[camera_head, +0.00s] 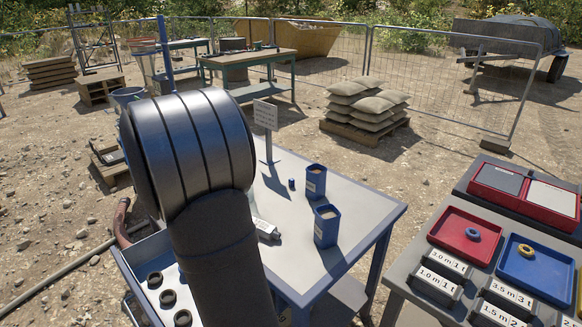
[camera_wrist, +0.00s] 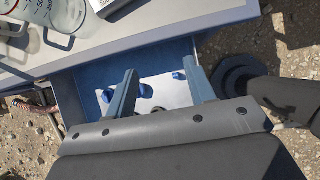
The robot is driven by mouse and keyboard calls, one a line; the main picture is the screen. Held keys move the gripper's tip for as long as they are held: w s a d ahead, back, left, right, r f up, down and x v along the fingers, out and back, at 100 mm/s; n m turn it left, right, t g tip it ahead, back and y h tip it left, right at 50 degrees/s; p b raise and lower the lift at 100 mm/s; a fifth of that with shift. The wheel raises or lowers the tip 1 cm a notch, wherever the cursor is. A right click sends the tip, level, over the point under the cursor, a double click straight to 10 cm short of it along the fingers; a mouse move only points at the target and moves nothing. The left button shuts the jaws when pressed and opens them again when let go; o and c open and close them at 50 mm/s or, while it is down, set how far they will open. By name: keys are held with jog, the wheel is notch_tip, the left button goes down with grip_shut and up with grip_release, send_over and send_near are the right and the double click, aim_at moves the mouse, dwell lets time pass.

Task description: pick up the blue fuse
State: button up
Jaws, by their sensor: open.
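In the wrist view my gripper (camera_wrist: 160,68) is open. Its two fingers reach over an open blue drawer (camera_wrist: 95,77) with a pale bottom. Small blue pieces lie in the drawer: one (camera_wrist: 107,96) left of the left finger, one (camera_wrist: 145,90) just right of that finger, and one (camera_wrist: 179,75) close beside the right finger. I cannot tell which is the fuse, nor whether a finger touches any. Nothing is seen held. A small blue cylinder (camera_head: 292,183) stands on the table there.
The pale table (camera_head: 340,200) carries two blue containers (camera_head: 316,182) (camera_head: 326,226) and a small sign (camera_head: 265,115). Clear jugs (camera_wrist: 65,14) stand near the drawer. A second table with red and blue trays (camera_head: 462,235) is at right.

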jog(key=w+d+f+t+h, duration=0.1)
jog(key=w+d+f+t, duration=0.1)
jog(key=w, duration=1.1)
jog(key=n+t+h, duration=0.2)
jog(key=t, duration=0.3)
send_near(290, 181)
jog(key=x, duration=0.4)
jog(key=shift+w, duration=0.15)
jog(key=shift+x, duration=3.35)
jog(key=shift+d, duration=0.15)
grip_shut()
